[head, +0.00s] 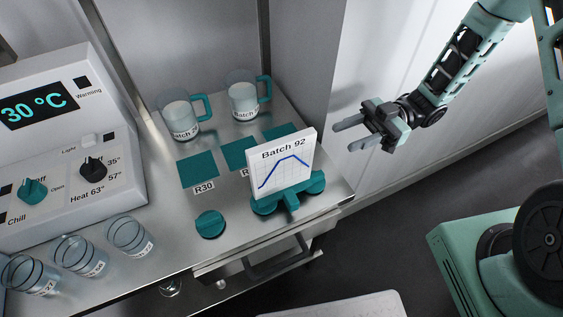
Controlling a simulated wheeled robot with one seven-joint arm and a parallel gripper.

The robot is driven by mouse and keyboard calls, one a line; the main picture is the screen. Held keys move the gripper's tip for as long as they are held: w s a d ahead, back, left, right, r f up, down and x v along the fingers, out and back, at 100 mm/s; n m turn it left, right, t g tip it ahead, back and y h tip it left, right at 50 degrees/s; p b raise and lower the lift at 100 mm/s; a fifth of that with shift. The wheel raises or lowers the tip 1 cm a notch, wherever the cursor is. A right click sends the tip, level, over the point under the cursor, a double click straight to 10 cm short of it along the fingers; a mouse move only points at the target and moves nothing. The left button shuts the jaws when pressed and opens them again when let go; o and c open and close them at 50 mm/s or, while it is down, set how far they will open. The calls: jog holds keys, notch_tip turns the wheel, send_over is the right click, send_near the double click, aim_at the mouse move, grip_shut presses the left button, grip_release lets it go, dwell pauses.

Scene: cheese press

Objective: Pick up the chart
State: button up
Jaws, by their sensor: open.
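The chart (283,163) is a white square card labelled "Batch 92" with a blue line graph. It stands upright, leaning a little, at or just behind a teal knobbed piece (290,205) near the front right corner of the metal counter. Whether the chart rests in that piece or only beside it, I cannot tell. My gripper (353,135) is open and empty, to the right of the chart and apart from it, with its fingers pointing left.
The metal counter (165,225) holds two handled jugs (183,118) (243,98), teal squares (197,169), a teal disc (210,224) and several glasses (130,236). A control panel (60,150) stands at left. A drawer handle (275,262) juts out below.

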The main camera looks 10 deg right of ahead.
aim_at(289, 157)
jog(key=p+x, duration=0.2)
jog(key=x, duration=1.2)
jog(key=shift+a, duration=0.2)
grip_shut()
